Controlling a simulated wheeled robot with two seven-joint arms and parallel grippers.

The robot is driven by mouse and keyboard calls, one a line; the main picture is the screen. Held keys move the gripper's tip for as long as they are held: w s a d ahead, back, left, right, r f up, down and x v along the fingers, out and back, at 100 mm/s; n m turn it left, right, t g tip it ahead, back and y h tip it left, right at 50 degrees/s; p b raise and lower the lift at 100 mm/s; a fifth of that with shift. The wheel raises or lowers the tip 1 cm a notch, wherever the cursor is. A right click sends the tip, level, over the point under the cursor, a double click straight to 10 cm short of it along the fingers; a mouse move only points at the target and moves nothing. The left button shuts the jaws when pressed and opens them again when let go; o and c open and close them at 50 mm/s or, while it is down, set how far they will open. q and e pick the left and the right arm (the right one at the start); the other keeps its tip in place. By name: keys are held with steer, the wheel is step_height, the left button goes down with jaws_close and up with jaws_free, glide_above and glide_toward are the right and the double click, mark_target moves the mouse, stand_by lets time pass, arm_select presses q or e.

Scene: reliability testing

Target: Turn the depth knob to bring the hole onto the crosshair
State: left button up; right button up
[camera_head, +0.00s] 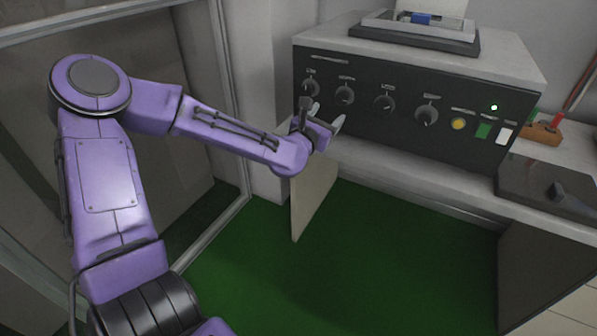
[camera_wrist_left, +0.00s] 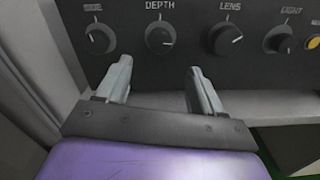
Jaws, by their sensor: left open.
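The depth knob (camera_wrist_left: 160,36) is a round dark dial under the label DEPTH on the black front panel. In the head view it is the second knob from the left (camera_head: 345,96). My left gripper (camera_wrist_left: 160,66) is open and empty. Its two fingers point at the panel, one on each side of the line to the depth knob, with the tips just below it in the wrist picture. In the head view the gripper (camera_head: 327,115) is in front of the panel's left part. I cannot see the hole or the crosshair in either view.
The side knob (camera_wrist_left: 98,38), lens knob (camera_wrist_left: 224,38) and light knob (camera_wrist_left: 278,38) flank the depth knob. A tray with a blue item (camera_head: 421,18) rests on top.

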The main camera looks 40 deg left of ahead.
arm_select(q)
steer(key=s+d+f+m+g+h+p, duration=0.1)
steer(key=s+d+f+m+g+p, duration=0.2)
steer(key=s+f+m, duration=0.6)
steer(key=s+d+f+m+g+p, duration=0.3)
steer(key=s+f+m, duration=0.7)
steer(key=f, duration=0.7)
steer(key=shift+s+d+f+m+g+h, duration=0.15)
steer(key=shift+s+d+m+g+h, duration=0.2)
steer(key=shift+d+g, duration=1.15)
steer(key=shift+w+a, duration=0.1)
steer(key=shift+a, duration=0.2)
